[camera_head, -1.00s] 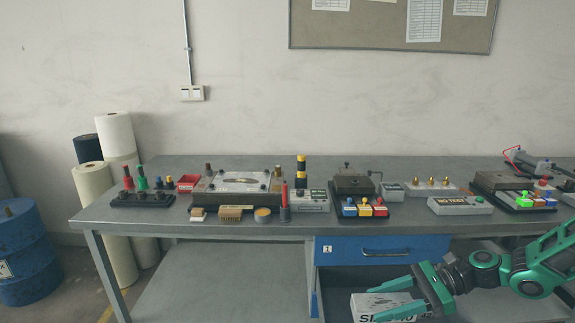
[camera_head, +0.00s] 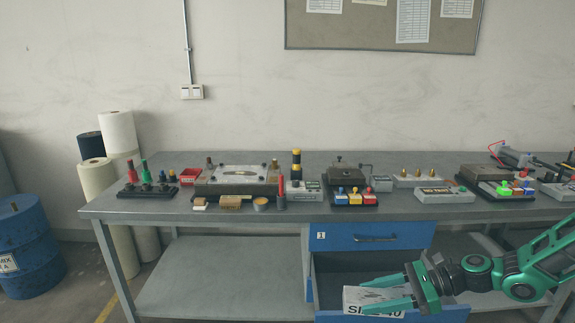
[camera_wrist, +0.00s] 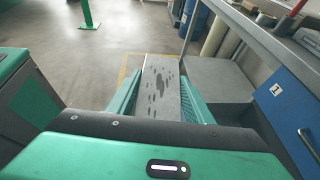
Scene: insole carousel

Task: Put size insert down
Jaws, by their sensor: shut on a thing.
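The size insert (camera_head: 374,301) is a light grey block with dark marks and partly covered "SIZE 40" lettering on its front. My gripper (camera_head: 388,294) is shut on it, one green finger on each side. It is held in front of the bench, by the open lower drawer (camera_head: 330,264). In the wrist view the insert (camera_wrist: 161,88) shows its spotted top between the two fingers (camera_wrist: 160,95). I cannot tell whether the insert touches anything below.
The grey workbench (camera_head: 140,212) holds a fixture with a metal plate (camera_head: 240,174), a button box (camera_head: 355,199) and several small tools. The upper blue drawer (camera_head: 372,236) is shut. The lower shelf (camera_head: 225,275) is bare. A blue drum (camera_head: 35,250) and rolls (camera_head: 97,180) stand at left.

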